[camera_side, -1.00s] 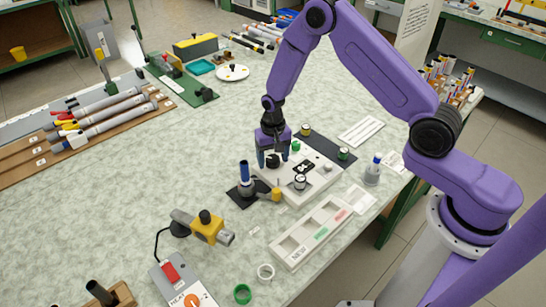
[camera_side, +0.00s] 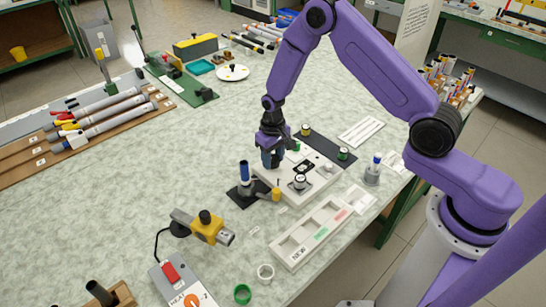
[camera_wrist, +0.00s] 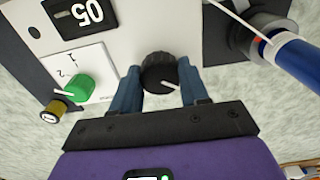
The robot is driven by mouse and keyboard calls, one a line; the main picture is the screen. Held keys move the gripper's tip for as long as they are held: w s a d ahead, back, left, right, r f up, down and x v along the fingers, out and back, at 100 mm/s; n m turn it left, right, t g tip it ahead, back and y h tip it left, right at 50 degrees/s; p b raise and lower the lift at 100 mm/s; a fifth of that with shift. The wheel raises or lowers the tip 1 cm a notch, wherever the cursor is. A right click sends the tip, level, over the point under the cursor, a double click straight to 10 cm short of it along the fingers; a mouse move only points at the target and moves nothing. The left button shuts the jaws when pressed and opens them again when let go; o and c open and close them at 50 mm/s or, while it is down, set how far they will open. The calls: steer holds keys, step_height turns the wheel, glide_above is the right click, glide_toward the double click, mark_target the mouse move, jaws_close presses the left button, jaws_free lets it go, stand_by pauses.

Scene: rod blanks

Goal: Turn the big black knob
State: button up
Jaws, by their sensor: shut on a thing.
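The big black knob (camera_wrist: 158,72) sits on the pale control box (camera_wrist: 190,20). In the wrist view it is between my two blue fingers, with its white mark pointing to the lower right. My gripper (camera_wrist: 160,88) is shut on it. In the side view my gripper (camera_side: 272,160) is over the far left part of the control box (camera_side: 320,178), and its fingers hide most of the knob.
A blue-topped rod (camera_side: 244,172) stands in a dark holder left of the box. A green knob (camera_wrist: 75,88) and a display reading 05 (camera_wrist: 80,14) are near. A partitioned tray (camera_side: 312,232) lies in front.

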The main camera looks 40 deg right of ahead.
mark_target(273, 159)
steer(key=o, duration=1.1)
steer(key=shift+c, duration=0.2)
step_height(273, 159, up, 18)
steer(key=shift+f, duration=0.25)
steer(key=s+a+r+n, duration=0.3)
steer(key=s+a+r, duration=0.1)
steer(key=s, duration=0.3)
steer(key=s+d+r+n, duration=0.1)
steer(key=s+n, duration=0.4)
steer(key=s, duration=0.8)
steer(key=s+d+r+n, duration=0.2)
steer(key=s+d+n, duration=0.1)
steer(key=s, duration=1.1)
steer(key=shift+d+n, duration=0.25)
steer(key=shift+n, duration=0.65)
